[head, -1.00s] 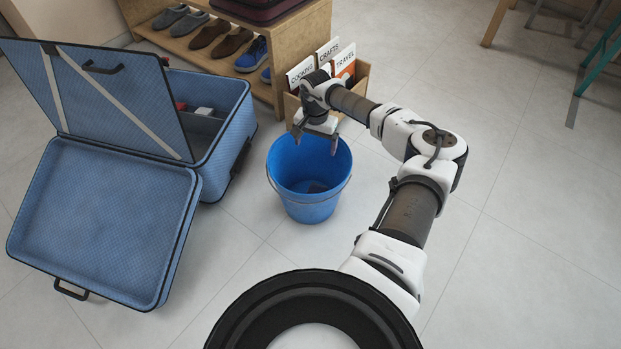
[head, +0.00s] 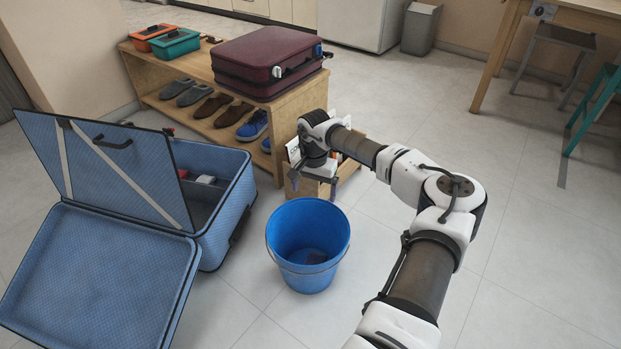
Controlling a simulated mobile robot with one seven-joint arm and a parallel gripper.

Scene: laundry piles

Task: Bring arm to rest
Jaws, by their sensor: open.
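My gripper (head: 313,187) is open, with its fingers pointing down. In the head view it appears just above the far rim of the blue bucket (head: 290,262) and in front of the wooden book box (head: 346,172). Nothing shows between its fingers. My arm reaches forward from the bottom right and bends at the elbow.
An open blue suitcase (head: 95,272) lies on the left, with small items inside. A wooden shoe bench (head: 290,103) behind it bears a maroon suitcase (head: 268,62) and two small cases. A table (head: 578,15) and stools stand at the upper right. The right floor is clear.

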